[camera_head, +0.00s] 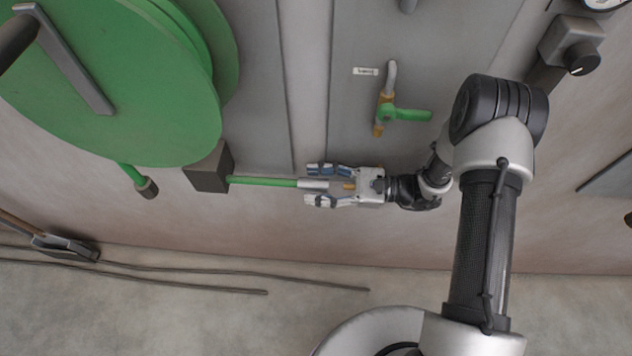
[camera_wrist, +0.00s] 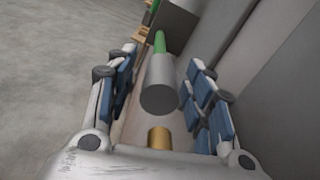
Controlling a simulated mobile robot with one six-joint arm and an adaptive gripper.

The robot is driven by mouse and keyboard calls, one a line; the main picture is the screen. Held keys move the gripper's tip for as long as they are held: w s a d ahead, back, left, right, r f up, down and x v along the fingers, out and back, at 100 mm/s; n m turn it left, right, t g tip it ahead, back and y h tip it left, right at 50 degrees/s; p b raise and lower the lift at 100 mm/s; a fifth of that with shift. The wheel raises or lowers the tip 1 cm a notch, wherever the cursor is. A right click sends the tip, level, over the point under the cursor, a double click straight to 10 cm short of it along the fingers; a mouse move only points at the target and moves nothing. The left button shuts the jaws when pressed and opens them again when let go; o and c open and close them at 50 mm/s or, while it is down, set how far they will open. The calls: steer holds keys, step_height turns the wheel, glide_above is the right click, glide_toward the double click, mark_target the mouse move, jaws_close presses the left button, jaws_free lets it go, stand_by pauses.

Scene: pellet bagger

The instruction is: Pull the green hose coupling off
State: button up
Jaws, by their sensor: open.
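The hose coupling is a grey metal cylinder (camera_head: 314,184) on the end of a green hose (camera_head: 262,181), close to the wall in the head view. My gripper (camera_head: 309,185) is open, with one finger on each side of the coupling. In the wrist view the coupling (camera_wrist: 160,84) lies between the blue-padded fingers (camera_wrist: 162,72), with a visible gap to each. The green hose (camera_wrist: 160,42) runs away behind it.
The hose leaves a dark box (camera_head: 208,168) beside a large green reel (camera_head: 110,80). A brass valve with a green handle (camera_head: 408,115) is on the panel above my gripper. Dark rods or cables (camera_head: 190,280) lie on the floor below. The wall is close behind.

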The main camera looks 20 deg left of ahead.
steer(key=v, duration=1.1)
steer(key=shift+d, duration=0.25)
steer(key=s+d+r+n+t+h, duration=0.4)
steer(key=s+d+r+n+h, duration=0.2)
steer(key=r, duration=0.5)
steer(key=s+d+r+n+t+h, duration=0.5)
steer(key=s+d+r+n+h, duration=0.2)
steer(key=s+d+r+h, duration=0.2)
step_height(320, 180, up, 3)
steer(key=shift+s+r+h, duration=0.2)
steer(key=shift+s+h, duration=0.65)
steer(key=shift+h, duration=0.35)
steer(key=shift+d, duration=0.1)
